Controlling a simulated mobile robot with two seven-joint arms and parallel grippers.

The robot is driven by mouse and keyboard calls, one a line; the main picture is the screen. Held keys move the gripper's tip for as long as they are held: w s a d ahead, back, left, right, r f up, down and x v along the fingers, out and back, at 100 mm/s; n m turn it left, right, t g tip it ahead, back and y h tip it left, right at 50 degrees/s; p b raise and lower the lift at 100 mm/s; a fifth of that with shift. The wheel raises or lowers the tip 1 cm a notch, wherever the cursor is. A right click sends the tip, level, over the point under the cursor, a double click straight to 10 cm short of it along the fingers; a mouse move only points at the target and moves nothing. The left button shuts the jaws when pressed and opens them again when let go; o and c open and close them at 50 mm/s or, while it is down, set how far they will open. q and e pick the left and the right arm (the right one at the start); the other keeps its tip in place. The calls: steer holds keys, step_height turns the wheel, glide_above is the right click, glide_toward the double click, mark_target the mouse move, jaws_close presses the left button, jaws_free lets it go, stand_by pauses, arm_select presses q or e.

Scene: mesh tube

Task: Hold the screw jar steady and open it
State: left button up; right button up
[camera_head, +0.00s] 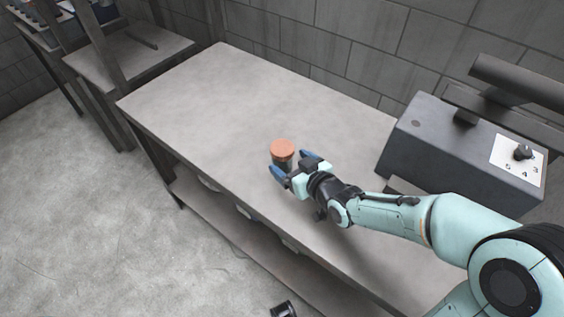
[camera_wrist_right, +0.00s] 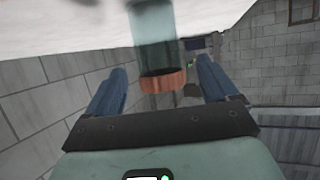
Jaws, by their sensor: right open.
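The screw jar (camera_head: 283,159) stands upright on the table, with an orange-brown lid (camera_head: 283,147) on top and a darker body below. My right gripper (camera_head: 292,164) is at the jar, its blue fingers open on either side of the body, below the lid. In the right wrist view the jar (camera_wrist_right: 157,45) appears upside down between the open fingers (camera_wrist_right: 160,88), with its lid (camera_wrist_right: 163,81) toward the bottom. A gap shows on both sides, so the fingers look apart from the jar. My left gripper is not in view.
The grey table (camera_head: 220,110) is bare to the left of the jar. A dark machine box (camera_head: 455,155) with a knob and numbered plate stands at the right. A second bench (camera_head: 130,50) is at the back left, and a block wall (camera_head: 340,50) runs behind.

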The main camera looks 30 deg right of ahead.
mark_target(288, 162)
steer(key=x, duration=0.5)
steer(key=shift+w+d+f+b, duration=0.1)
steer(key=shift+w+f+b, duration=0.1)
steer(key=shift+f+b, duration=0.2)
steer(key=shift+r, duration=0.1)
steer(key=c, duration=1.1)
